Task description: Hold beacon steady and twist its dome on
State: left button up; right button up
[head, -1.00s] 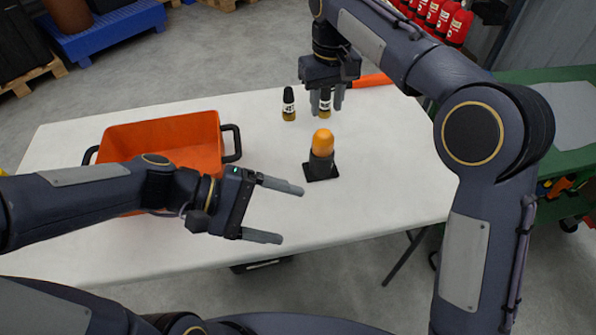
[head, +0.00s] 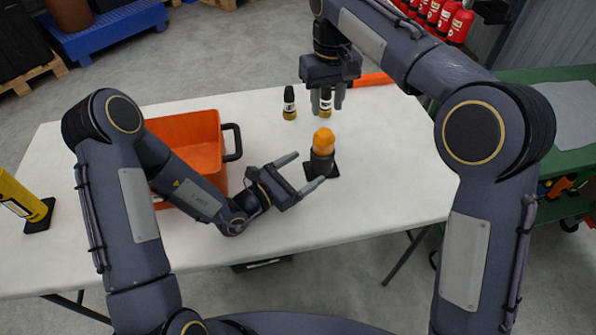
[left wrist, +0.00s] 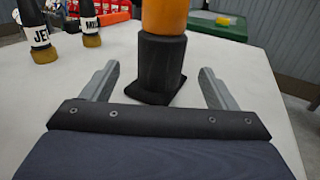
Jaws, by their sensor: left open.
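The beacon stands upright on the white table, with an orange dome (head: 323,138) on a black body (head: 321,163) and square foot. It also shows in the left wrist view (left wrist: 162,62), where the dome's top is cut off. I cannot tell whether the dome is fastened. My left gripper (head: 306,172) is open and low over the table, its fingertips reaching toward the beacon's body from the left. In the left wrist view the body stands beyond and between the fingers, with nothing gripped. My right gripper (head: 327,97) looks open behind the beacon, in front of a labelled bottle.
An orange tray (head: 190,135) with black handles stands left on the table (head: 375,205), partly behind my left arm. Two black-capped bottles stand behind the beacon, one clear of my right gripper (head: 289,103). A yellow post (head: 22,197) is at the far left. The table right of the beacon is clear.

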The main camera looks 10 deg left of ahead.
aim_at(324, 131)
pick_arm(q)
jog(key=x, duration=0.6)
jog(key=shift+w+d, duration=0.2)
jog(key=shift+d, duration=0.1)
jog(key=shift+c, duration=0.3)
jog(key=c, duration=1.2)
jog(key=shift+c, duration=0.3)
pick_arm(e)
jog(key=shift+o, duration=0.8)
jog(key=o, duration=0.5)
jog(key=shift+m, duration=0.8)
jog(key=shift+o, duration=0.3)
jog(key=m, duration=0.5)
jog(key=shift+a+r, duration=0.1)
jog(key=shift+r, duration=0.05)
jog(key=shift+f, duration=0.2)
notch_tip(324, 131, down, 12)
jog(key=shift+r, duration=0.25)
jog(key=shift+c, duration=0.2)
